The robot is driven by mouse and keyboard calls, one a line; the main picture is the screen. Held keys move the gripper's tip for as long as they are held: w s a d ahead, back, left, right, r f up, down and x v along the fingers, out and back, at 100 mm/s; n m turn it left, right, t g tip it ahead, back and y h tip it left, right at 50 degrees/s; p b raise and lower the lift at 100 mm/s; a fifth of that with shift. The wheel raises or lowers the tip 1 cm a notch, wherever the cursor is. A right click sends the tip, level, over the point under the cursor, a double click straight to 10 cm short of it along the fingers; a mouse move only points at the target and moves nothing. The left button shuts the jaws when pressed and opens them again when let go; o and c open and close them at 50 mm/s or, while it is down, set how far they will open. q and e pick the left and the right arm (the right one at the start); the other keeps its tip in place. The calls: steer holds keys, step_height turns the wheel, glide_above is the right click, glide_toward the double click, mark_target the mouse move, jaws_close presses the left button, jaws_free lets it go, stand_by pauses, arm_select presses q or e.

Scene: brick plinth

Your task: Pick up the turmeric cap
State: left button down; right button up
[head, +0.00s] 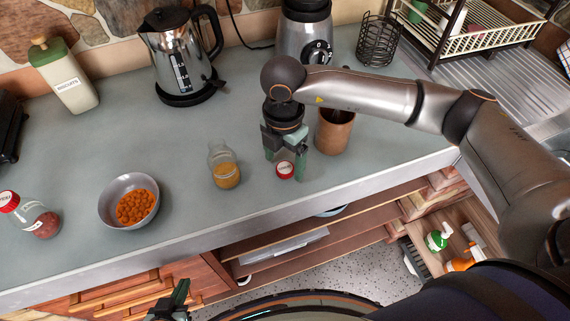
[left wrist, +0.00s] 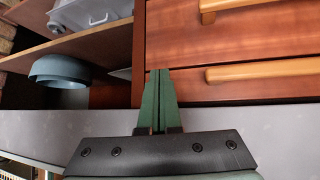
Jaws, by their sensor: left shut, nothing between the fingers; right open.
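The turmeric cap (head: 285,170) is a small red-rimmed disc with a white label, lying on the grey counter near its front edge. An open glass jar of orange-yellow powder (head: 225,172) stands to its left. My right gripper (head: 286,155) points down at the cap, fingers open on either side and slightly behind it in the head view. I cannot tell whether the fingers touch it or how high they are. My left gripper (head: 176,298) is shut and empty, low in front of the counter; its closed fingers show in the left wrist view (left wrist: 158,102) against wooden drawers.
A brown cup (head: 334,132) stands close right of my right gripper. The counter between kettle and glass jar is clear.

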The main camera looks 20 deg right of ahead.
steer(key=shift+f, duration=0.85)
steer(key=shift+c, duration=0.4)
jaws_close()
steer(key=shift+r, duration=0.1)
